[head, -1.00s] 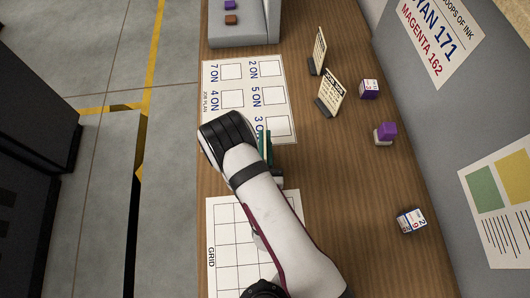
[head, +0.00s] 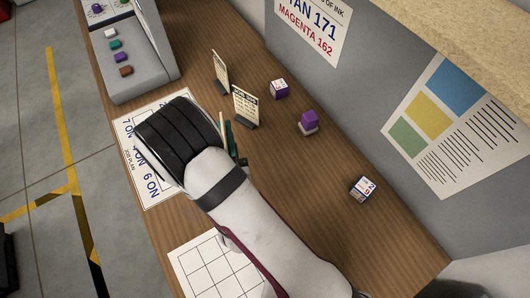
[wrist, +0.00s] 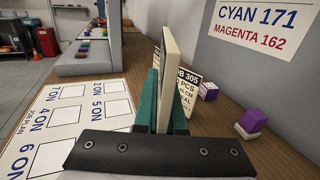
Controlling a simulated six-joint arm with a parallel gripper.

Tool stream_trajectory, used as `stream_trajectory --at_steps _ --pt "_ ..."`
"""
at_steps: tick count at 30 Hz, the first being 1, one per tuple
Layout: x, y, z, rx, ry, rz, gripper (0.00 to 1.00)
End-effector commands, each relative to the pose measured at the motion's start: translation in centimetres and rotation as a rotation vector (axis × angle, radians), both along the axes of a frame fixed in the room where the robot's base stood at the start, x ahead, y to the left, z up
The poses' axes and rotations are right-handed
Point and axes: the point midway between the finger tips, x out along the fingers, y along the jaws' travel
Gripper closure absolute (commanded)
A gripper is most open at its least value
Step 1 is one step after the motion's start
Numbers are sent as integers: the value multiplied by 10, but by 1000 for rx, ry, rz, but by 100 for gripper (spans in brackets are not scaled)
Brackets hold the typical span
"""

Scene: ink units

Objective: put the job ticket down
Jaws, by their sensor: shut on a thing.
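My gripper (wrist: 162,92) has green fingers shut on a cream card, the job ticket (wrist: 173,50), seen nearly edge-on and upright in the wrist view. Another standing card (head: 221,72) is farther back. I cannot tell whether the ticket touches the table.
A grid sheet (head: 205,262) lies at the front. A grey unit with coloured blocks (head: 140,75) stands at the back left. A grey panel (head: 360,85) bounds the right.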

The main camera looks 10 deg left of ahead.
Motion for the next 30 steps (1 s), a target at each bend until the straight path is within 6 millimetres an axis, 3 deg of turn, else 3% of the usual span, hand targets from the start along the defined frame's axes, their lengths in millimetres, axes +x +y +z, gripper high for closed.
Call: stream_trajectory --at_steps 3,6,10,21,30 --pt "42 -40 -4 3 0 -180 100" --pt "69 -72 -8 4 5 -310 100" --pt "85 -95 -14 3 11 -399 100" --pt "87 -99 -88 2 14 -412 100" --pt "87 -98 -93 4 14 -411 100"
